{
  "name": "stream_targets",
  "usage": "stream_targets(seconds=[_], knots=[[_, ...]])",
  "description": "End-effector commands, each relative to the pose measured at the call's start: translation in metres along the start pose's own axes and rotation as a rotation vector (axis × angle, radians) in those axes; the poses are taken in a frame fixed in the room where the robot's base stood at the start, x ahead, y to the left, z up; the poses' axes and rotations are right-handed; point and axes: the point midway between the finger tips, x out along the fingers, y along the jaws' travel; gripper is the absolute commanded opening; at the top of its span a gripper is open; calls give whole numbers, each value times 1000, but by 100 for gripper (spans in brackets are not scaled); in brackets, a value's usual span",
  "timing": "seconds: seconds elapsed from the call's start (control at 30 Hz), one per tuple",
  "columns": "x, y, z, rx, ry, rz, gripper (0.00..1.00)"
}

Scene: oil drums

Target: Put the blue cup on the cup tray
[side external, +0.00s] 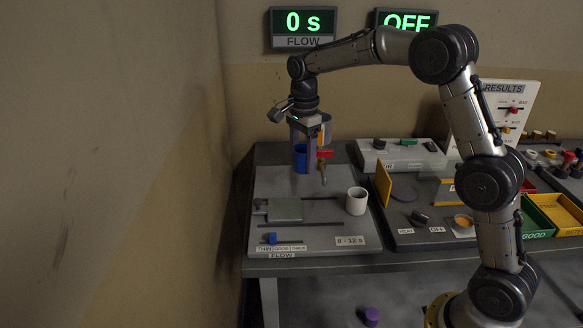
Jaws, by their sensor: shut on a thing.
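The blue cup (300,154) is in my gripper (304,160), over the back part of the grey flow board (263,184). My gripper points down and is shut on the cup; its fingers hide part of the cup. I cannot tell whether the cup's base touches anything. A flat grey-green square plate (285,209), which looks like the cup tray, lies on the board in front of and below the cup. The plate is bare.
A tap with a red handle (325,153) stands close to the right of my gripper. A white cup (356,201) stands on the board's right side. A blue slider (272,238) is at the front. A yellow upright panel (383,184) is further right.

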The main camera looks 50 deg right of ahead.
Motion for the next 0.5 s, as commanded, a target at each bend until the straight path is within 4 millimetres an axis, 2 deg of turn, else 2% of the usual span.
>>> stream_targets(seconds=[0.17,0.5], knots=[[6,31,2,17,3,30,11],[-6,103,17,-2,4,30,11]])
